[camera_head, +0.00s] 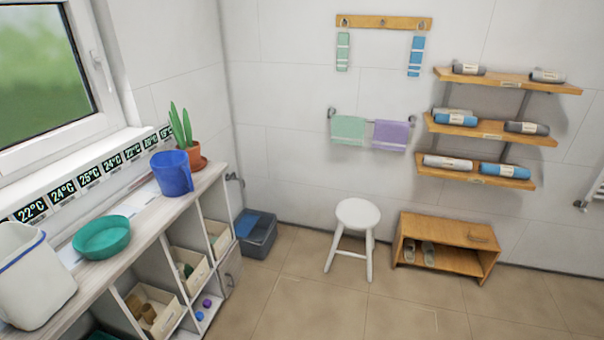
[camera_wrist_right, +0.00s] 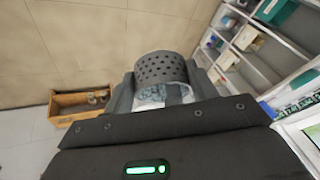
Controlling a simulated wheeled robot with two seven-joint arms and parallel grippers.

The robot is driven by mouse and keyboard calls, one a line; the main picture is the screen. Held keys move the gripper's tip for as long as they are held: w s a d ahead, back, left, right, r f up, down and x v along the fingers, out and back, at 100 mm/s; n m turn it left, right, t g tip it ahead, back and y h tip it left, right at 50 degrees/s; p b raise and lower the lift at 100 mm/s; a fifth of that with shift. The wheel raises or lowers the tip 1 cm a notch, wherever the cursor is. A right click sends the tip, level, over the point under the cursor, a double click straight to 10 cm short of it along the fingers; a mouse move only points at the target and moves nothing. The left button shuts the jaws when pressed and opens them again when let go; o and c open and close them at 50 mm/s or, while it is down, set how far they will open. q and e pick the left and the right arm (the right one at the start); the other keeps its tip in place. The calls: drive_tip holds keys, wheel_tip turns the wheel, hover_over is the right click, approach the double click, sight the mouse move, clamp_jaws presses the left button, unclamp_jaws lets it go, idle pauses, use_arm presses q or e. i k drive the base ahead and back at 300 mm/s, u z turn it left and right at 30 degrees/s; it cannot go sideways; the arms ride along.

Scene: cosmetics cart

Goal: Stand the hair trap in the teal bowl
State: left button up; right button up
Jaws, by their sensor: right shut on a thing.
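The teal bowl (camera_head: 102,237) sits on the pale counter at the left of the head view, and no object shows inside it. The hair trap (camera_wrist_right: 160,68) is a dark grey cylinder dotted with holes, seen in the right wrist view. My right gripper (camera_wrist_right: 163,84) is shut on it, with one finger on each side. Neither of my grippers shows in the head view.
A blue jug (camera_head: 171,174) and a potted plant (camera_head: 187,140) stand behind the bowl, and a white bin (camera_head: 32,275) stands close in front. Below the counter (camera_head: 150,220) are open compartments with boxes. A white stool (camera_head: 358,214) and wooden shoe rack (camera_head: 445,245) stand on the floor.

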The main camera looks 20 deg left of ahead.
sight(107, 243)
drive_tip(key=u, duration=2.55)
